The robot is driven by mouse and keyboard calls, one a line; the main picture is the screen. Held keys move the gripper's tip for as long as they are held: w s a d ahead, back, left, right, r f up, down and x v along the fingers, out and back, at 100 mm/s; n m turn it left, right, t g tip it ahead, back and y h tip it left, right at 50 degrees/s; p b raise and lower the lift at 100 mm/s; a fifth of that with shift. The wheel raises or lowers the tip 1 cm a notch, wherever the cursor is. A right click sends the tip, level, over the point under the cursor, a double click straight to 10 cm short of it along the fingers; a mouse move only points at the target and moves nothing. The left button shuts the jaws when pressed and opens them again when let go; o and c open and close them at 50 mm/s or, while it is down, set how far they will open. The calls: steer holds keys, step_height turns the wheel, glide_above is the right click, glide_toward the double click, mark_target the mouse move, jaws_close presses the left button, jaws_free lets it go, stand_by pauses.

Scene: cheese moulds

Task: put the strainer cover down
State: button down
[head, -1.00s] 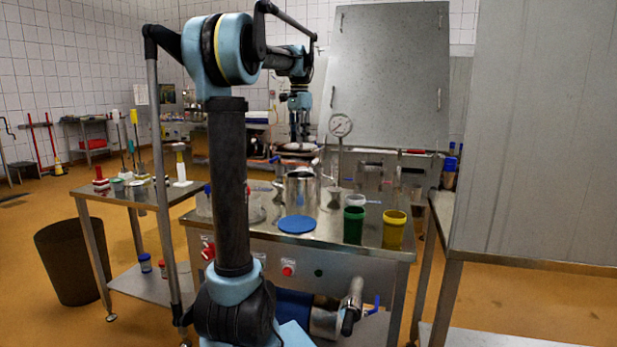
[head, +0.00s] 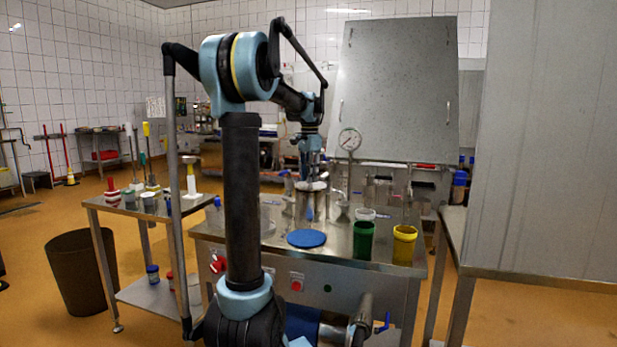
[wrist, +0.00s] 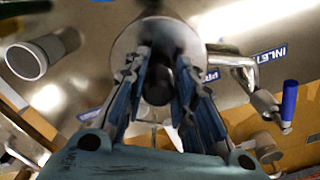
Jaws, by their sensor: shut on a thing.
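The strainer cover (wrist: 128,42) is a pale, shiny round disc with a dark knob in the middle. In the wrist view the knob sits between the blue fingers of my gripper (wrist: 160,75), which is shut on it. In the head view my gripper (head: 311,168) points down and the cover (head: 311,186) hangs level just beneath it. A steel cylindrical vessel (head: 304,212) stands below the cover on the steel bench. I cannot tell whether the cover touches its rim.
On the bench (head: 340,262) are a blue disc (head: 307,238), a green cup (head: 363,240), a yellow cup (head: 404,245) and a pressure gauge (head: 349,140) on a stem. A blue-handled valve (wrist: 289,103) lies right of my gripper. A side table (head: 165,212) stands left.

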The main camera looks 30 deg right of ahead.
steer(key=shift+f, duration=0.25)
steer(key=c, duration=1.3)
jaws_free()
steer(key=shift+c, duration=0.2)
steer(key=shift+r, duration=0.1)
step_height(320, 180, up, 12)
steer(key=s+a+f+n, duration=0.2)
steer(key=a+f+n, duration=0.15)
steer(key=a, duration=0.45)
steer(key=s+a+f+n+t, duration=0.15)
steer(key=a+f, duration=0.25)
steer(key=a, duration=0.5)
steer(key=s+a+f+n+g, duration=0.1)
steer(key=s+a+f+n, duration=0.25)
steer(key=a, duration=0.45)
steer(key=s+a+f+n, duration=0.3)
steer(key=s+a+f, duration=0.2)
steer(key=f, duration=0.3)
steer(key=s+a+f+n+t, duration=0.1)
steer(key=s+a+f+n, duration=0.2)
steer(key=s+a+f, duration=0.2)
steer(key=s+a+f+n, duration=0.3)
steer(key=s+a+f, duration=0.2)
steer(key=f, duration=0.6)
steer(key=shift+s+f+t, duration=0.3)
steer(key=shift+s+t, duration=0.05)
steer(key=shift+s, duration=0.3)
